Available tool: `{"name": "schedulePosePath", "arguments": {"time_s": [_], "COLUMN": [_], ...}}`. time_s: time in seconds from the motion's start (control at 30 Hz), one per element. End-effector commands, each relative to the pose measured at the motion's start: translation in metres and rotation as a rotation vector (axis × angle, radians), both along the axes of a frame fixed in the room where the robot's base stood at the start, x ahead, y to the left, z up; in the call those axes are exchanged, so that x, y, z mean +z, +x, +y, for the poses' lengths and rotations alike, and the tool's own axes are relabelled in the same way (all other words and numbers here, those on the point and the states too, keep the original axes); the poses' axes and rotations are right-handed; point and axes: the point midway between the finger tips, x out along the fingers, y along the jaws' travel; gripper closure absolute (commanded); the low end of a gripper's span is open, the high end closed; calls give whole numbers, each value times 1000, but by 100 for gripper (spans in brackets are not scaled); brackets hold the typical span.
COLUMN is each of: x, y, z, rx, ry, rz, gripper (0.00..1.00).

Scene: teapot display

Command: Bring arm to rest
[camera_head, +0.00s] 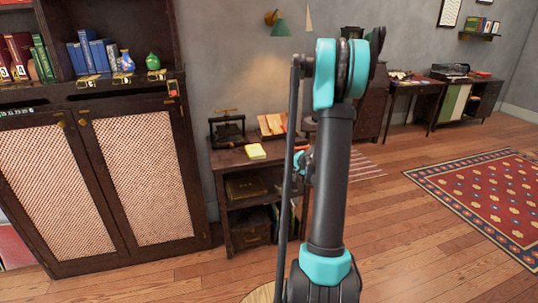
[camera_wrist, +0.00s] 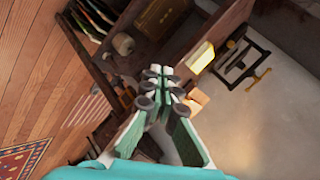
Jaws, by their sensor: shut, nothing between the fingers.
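My arm stands raised in the middle of the head view, folded at a turquoise elbow joint near the top. My gripper (camera_wrist: 160,82) shows in the wrist view with its fingertips together and nothing between them. It points toward a small dark wooden shelf unit, which in the head view (camera_head: 228,161) stands against the wall behind my arm. The gripper appears apart from the shelf, but the exact gap is hard to tell. In the head view the gripper is mostly hidden behind my arm.
A dark cabinet (camera_head: 90,185) with woven doors stands at the left, with books and small vases above. A yellow block (camera_head: 256,151) and a black press-like device (camera_head: 227,130) sit on the small shelf unit. Open wooden floor (camera_head: 410,255) and a red rug (camera_head: 485,195) lie right.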

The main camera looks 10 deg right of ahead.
Motion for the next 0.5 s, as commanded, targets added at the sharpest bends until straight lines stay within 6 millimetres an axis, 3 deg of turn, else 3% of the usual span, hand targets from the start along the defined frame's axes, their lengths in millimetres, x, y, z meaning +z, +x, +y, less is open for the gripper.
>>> {"name": "schedulePosePath", "arguments": {"time_s": [0.17, 0.27, 0.5], "x": [5, 14, 32], "y": [-10, -29, -106], "z": [12, 32, 90], "rx": [29, 79, 259], "ry": [-24, -71, -239], "rz": [14, 39, 126], "gripper": [100, 100, 100]}}
